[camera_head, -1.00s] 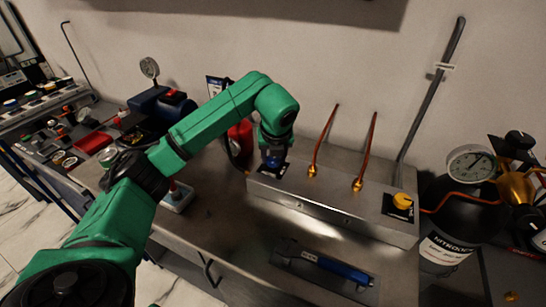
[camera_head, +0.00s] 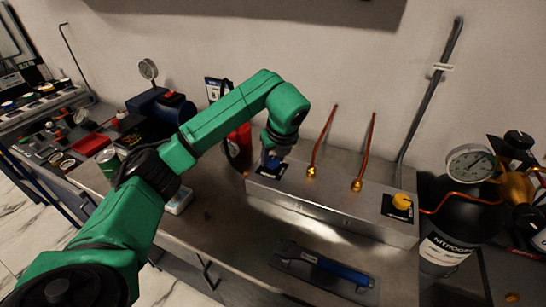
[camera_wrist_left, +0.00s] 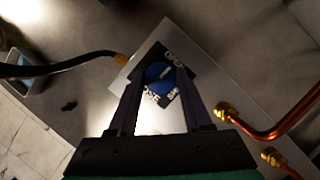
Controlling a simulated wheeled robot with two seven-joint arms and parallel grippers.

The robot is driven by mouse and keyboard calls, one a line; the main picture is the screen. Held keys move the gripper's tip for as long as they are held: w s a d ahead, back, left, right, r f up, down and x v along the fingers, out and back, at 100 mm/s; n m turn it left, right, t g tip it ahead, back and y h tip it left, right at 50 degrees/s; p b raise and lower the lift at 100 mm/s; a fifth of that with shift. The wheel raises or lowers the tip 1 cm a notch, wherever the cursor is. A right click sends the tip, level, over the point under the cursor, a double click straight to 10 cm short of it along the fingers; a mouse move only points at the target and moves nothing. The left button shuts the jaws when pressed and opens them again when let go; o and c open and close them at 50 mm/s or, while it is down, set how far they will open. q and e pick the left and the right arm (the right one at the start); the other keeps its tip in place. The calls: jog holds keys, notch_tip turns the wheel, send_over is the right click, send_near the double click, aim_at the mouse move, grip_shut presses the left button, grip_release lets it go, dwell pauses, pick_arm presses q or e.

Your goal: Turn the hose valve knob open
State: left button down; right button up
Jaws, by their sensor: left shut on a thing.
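The blue hose valve knob (camera_wrist_left: 159,75) sits on a black label plate with white lettering, at the left end of the metal manifold box (camera_head: 330,207). In the head view the knob (camera_head: 270,165) is partly covered by my gripper. My left gripper (camera_wrist_left: 158,72) reaches down over it from above, its two fingers on either side of the knob, shut on it. A pale mark shows on the knob's top, slanting in the wrist view. In the head view the left gripper (camera_head: 272,158) is small and partly hidden under the green wrist. My right gripper is not in view.
Two copper pipes (camera_head: 321,140) rise from the box's top, with a yellow knob (camera_head: 402,201) at its right end. A blue-handled tool (camera_head: 335,267) lies in front. A black nitrogen cylinder (camera_head: 455,220) with a gauge stands right. A dark hose (camera_wrist_left: 60,67) meets the box beside the knob.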

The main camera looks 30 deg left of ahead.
pick_arm(q)
jog(key=shift+c, duration=1.6)
grip_release()
jog(key=p+v, duration=0.2)
jog(key=v, duration=1.2)
jog(key=shift+r, duration=0.3)
jog(key=shift+d, duration=0.1)
